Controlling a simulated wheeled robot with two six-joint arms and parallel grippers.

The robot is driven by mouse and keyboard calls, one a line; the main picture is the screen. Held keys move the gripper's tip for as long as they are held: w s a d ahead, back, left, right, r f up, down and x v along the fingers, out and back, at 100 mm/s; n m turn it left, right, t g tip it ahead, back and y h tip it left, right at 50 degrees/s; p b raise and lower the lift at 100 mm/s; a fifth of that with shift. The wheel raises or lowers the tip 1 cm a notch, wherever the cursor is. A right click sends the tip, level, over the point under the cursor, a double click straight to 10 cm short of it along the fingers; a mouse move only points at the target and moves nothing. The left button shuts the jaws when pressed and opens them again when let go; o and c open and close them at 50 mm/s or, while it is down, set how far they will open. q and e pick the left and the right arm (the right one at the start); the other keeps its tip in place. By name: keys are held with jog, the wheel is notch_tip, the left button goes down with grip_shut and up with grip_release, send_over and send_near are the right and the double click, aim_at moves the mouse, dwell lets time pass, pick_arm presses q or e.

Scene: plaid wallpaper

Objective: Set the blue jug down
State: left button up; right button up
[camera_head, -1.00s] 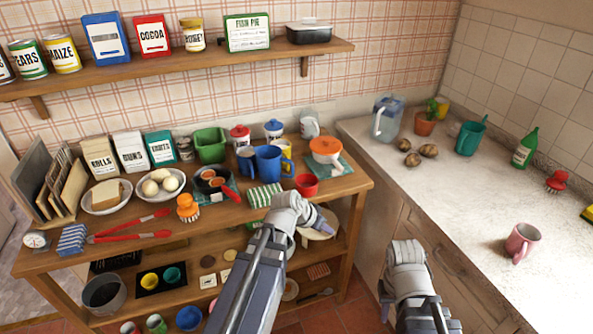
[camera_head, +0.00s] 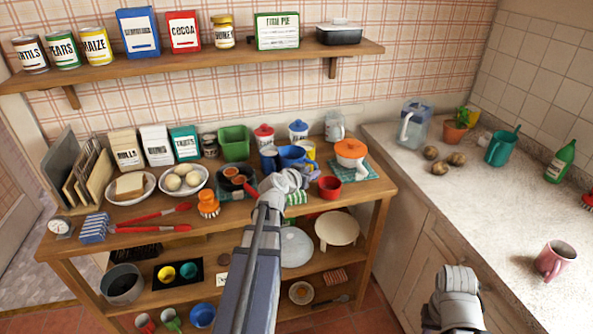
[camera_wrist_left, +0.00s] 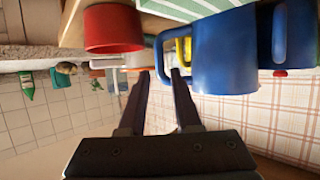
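The blue jug (camera_head: 292,154) stands on the wooden table top, partly hidden behind my left gripper. In the left wrist view the jug (camera_wrist_left: 225,65) appears upside down at upper right, its handle towards the fingers. My left gripper (camera_head: 309,176) is in front of the jug at handle height. In the left wrist view its two fingers (camera_wrist_left: 162,78) are apart, with the handle's near bar between or just beyond the tips. I see no clear grip on it. My right arm shows at lower right in the head view, its fingers out of sight.
An orange pot (camera_head: 351,150) stands to the right. The worktop (camera_head: 470,205) has free room.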

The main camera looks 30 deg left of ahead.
pick_arm(q)
jog(key=shift+w+f+b, duration=0.3)
jog(key=shift+w+f, duration=0.1)
jog(key=shift+w, duration=0.05)
jog(key=b+x, duration=0.2)
jog(key=x, duration=0.2)
jog(key=shift+w+f, duration=0.1)
jog(key=shift+f, duration=0.15)
jog(key=shift+r, duration=0.1)
jog(key=shift+c, duration=0.2)
grip_shut()
dwell(0.7)
